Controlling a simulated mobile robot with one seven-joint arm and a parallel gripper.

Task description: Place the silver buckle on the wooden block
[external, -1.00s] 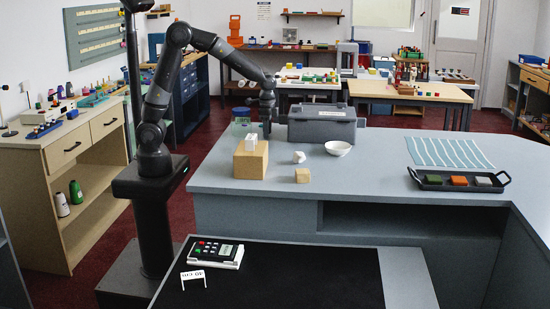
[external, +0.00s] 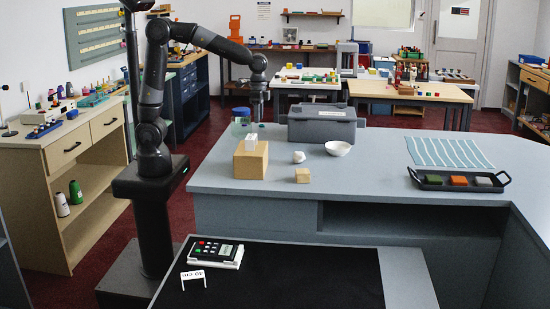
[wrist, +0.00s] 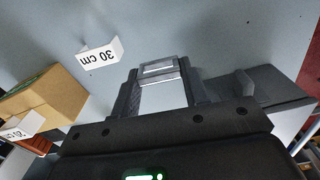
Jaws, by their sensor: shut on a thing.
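My gripper (wrist: 160,88) is shut on the silver buckle (wrist: 158,69), a shiny rectangular frame between its fingertips in the wrist view. In the external view my gripper (external: 257,118) hangs above the far left part of the grey counter, left of the dark grey case. The buckle is too small to make out there. A small wooden block (external: 303,175) sits near the counter's front edge, right of and nearer the camera than my gripper. A larger tan block (external: 250,165) with a white piece on top stands to its left.
A small white piece (external: 298,157) and a white bowl (external: 338,148) lie near the small block. The grey case (external: 322,125) stands behind them. A jar (external: 241,117) is beside my gripper. A black tray (external: 428,181) with coloured swatches and a striped mat (external: 447,152) lie right. A "30 cm" tag (wrist: 100,53) shows in the wrist view.

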